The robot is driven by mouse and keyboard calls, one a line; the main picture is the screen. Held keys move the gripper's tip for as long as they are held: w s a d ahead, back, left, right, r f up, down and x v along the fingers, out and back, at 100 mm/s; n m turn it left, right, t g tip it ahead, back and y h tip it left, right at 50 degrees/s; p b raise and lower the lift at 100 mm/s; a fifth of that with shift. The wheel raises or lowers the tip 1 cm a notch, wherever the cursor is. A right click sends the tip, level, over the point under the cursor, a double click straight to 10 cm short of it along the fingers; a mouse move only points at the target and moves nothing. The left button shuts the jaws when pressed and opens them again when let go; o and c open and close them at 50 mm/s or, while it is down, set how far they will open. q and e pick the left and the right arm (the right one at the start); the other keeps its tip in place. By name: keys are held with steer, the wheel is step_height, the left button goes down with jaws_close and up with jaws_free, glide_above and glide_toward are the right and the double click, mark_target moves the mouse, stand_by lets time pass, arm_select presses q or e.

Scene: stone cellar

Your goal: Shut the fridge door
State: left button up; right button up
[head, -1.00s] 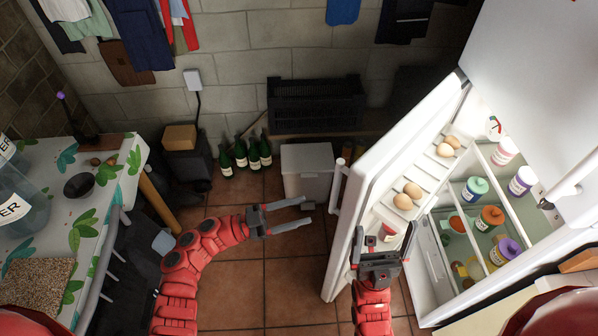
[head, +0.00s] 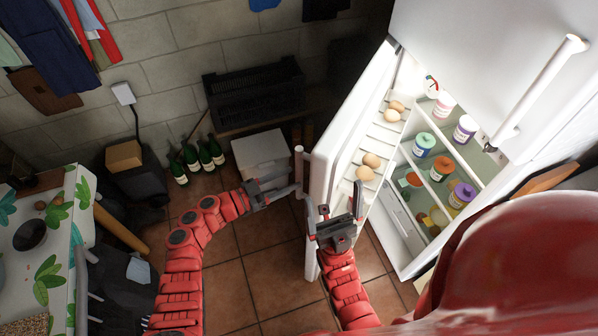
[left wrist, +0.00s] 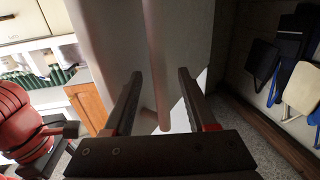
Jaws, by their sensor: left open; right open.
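The fridge door (head: 345,125) stands open in the head view, its egg shelves showing on the inner side. Its upright bar handle (head: 299,165) is on the outer face. My left gripper (head: 286,181) is open at the handle. In the left wrist view, the handle (left wrist: 157,60) runs between the two open fingers of my left gripper (left wrist: 158,95), with the door (left wrist: 190,40) behind. Whether the fingers touch it I cannot tell. My right gripper (head: 337,207) is open and empty, in front of the door's lower part. The lit fridge interior (head: 445,165) holds several jars.
A white bin (head: 261,160), green bottles (head: 205,155) and a black crate (head: 254,95) stand by the back wall. A leaf-patterned table (head: 45,240) is at the left. The tiled floor (head: 262,280) between my arms is clear.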

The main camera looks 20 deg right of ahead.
mark_target(299, 175)
arm_select(q)
steer(key=shift+w+d, duration=0.15)
steer(key=shift+d, duration=0.85)
steer(key=shift+w+d, duration=0.15)
steer(key=shift+d, duration=0.8)
jaws_close()
